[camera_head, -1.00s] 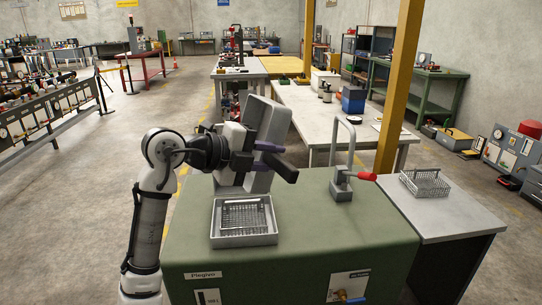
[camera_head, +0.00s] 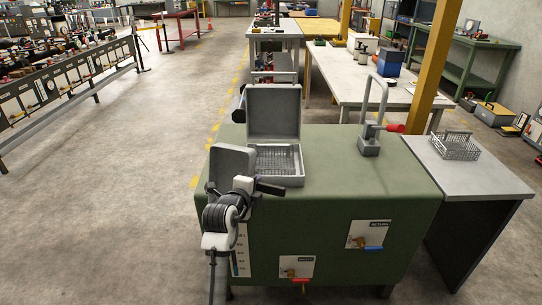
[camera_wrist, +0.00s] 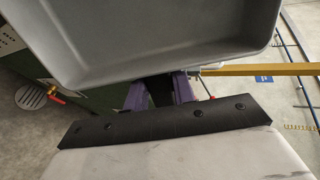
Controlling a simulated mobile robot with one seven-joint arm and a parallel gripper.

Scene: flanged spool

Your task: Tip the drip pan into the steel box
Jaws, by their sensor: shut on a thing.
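The drip pan (camera_head: 231,166) is a shallow grey pan, held tilted up at the left front of the bench. In the wrist view the grey pan (camera_wrist: 170,38) fills the top, and the part of its inside that shows looks empty. My gripper (camera_head: 257,183) is shut on the pan's near edge; its purple fingers (camera_wrist: 160,92) show at the rim. The steel box (camera_head: 291,181) stands on the green bench, right of and behind the pan, with its grey lid (camera_head: 273,112) raised and a wire grid (camera_head: 276,159) inside. The pan overlaps the box's left side in the picture; I cannot tell whether they touch.
The green bench (camera_head: 350,190) carries an upright grey handle device with a red lever (camera_head: 369,147) to the right. A side table (camera_head: 490,178) holds a wire basket (camera_head: 457,146). Valves (camera_head: 371,247) stick out at the bench's front. Floor at left is free.

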